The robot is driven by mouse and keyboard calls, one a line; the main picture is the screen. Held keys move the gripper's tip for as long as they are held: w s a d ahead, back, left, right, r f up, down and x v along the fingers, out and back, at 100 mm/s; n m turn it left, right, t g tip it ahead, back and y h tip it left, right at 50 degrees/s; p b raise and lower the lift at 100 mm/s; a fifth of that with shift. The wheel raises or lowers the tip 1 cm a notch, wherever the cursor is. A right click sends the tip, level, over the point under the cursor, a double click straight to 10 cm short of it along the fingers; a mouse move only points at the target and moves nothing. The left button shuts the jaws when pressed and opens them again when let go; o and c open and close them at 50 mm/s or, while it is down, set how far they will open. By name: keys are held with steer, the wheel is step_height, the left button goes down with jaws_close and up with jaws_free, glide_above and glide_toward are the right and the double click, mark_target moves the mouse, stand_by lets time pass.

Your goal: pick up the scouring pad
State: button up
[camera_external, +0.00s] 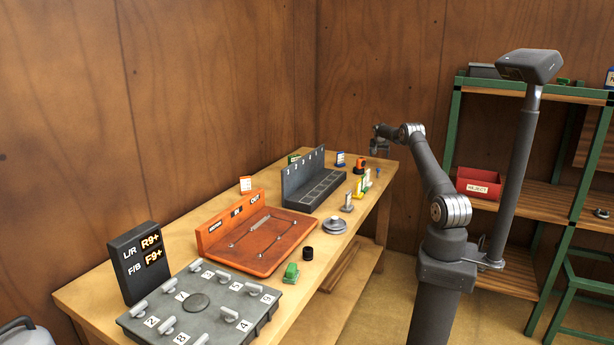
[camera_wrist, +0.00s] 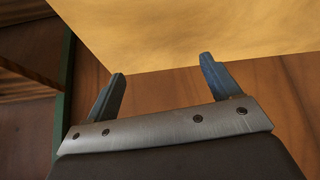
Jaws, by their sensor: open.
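I cannot tell for certain which thing is the scouring pad. A small green block (camera_external: 291,272) lies at the front edge of the workbench (camera_external: 322,262), beside the grey numbered board. Small green things (camera_external: 563,81) also lie on top of the shelf at the right, too small to identify. My gripper (camera_external: 380,152) is above the far end of the bench, well away from the green block. In the wrist view my gripper (camera_wrist: 163,65) is open, with its two fingers apart and nothing between them.
On the bench are an orange tray (camera_external: 262,261), a dark numbered rack (camera_external: 292,190), a grey board with levers (camera_external: 245,328), a black display (camera_external: 138,262), a round metal dish (camera_external: 334,225) and a black cylinder (camera_external: 307,253). A red bin (camera_external: 479,184) sits on the green-framed shelf.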

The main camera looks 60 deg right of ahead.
step_height(320, 180, up, 17)
steer(key=w+a+n+t+y, duration=0.1)
steer(key=w+a+n, duration=0.1)
steer(key=w+a, duration=1.15)
steer(key=w+a+n+t+y, duration=0.1)
steer(key=w+a+n, duration=0.2)
steer(key=w+a, duration=1.05)
steer(key=w+a+r+n+y, duration=0.1)
steer(key=a+n, duration=0.1)
steer(key=a, duration=1.7)
steer(key=w+a+n+y, duration=0.1)
steer(key=a+n+y, duration=0.1)
steer(key=a, duration=1.7)
steer(key=s+a+n, duration=0.2)
steer(key=s+a, duration=0.1)
steer(key=a, duration=1)
steer(key=n+g+y, duration=0.1)
steer(key=n+g, duration=0.2)
steer(key=n, duration=0.5)
glide_above(291, 267)
steer(key=shift+m, duration=0.3)
step_height(291, 267, down, 17)
steer(key=shift+s+f, duration=0.1)
steer(key=shift+f, duration=3.05)
